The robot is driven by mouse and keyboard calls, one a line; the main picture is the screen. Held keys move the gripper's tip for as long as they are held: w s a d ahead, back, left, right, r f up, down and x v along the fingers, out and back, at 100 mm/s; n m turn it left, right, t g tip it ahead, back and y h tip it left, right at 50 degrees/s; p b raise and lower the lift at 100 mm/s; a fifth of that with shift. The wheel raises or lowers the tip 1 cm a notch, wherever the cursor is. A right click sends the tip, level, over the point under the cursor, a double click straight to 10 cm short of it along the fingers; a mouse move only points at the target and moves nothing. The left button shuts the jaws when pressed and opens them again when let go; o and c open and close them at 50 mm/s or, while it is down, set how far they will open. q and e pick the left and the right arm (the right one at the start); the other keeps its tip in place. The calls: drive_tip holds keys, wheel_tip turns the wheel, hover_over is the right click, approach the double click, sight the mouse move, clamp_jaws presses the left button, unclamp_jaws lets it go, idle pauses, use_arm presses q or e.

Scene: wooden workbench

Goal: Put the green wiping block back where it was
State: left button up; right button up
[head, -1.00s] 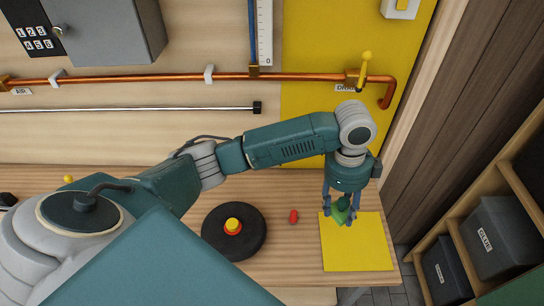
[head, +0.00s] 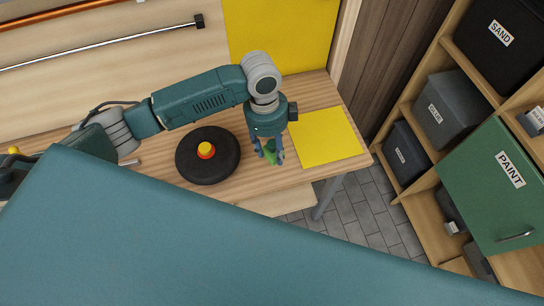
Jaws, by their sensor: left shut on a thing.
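The green wiping block (head: 271,158) is between the fingers of my left gripper (head: 269,154), which is shut on it. Gripper and block are over the front part of the wooden workbench, just left of the yellow square (head: 326,138). The fingers hide part of the block, and I cannot tell whether it touches the bench top. My right gripper is not in view.
A round black disc (head: 190,166) with a red and yellow knob (head: 206,150) lies left of the gripper. Shelves with a SAND bin (head: 503,35) and a green PAINT door (head: 500,185) stand at the right. The yellow square is bare.

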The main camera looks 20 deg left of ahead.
sight(272, 160)
use_arm(q)
wheel_tip(272, 160, down, 2)
drive_tip(key=shift+f, duration=0.4)
wheel_tip(272, 160, down, 3)
drive_tip(key=shift+f+p, duration=0.2)
drive_tip(key=shift+p, duration=0.2)
drive_tip(key=shift+f, duration=0.15)
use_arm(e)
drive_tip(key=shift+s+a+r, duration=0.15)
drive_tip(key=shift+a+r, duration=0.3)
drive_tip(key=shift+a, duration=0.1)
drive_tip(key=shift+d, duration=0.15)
use_arm(q)
drive_tip(key=shift+f, duration=0.15)
drive_tip(key=o, duration=1.2)
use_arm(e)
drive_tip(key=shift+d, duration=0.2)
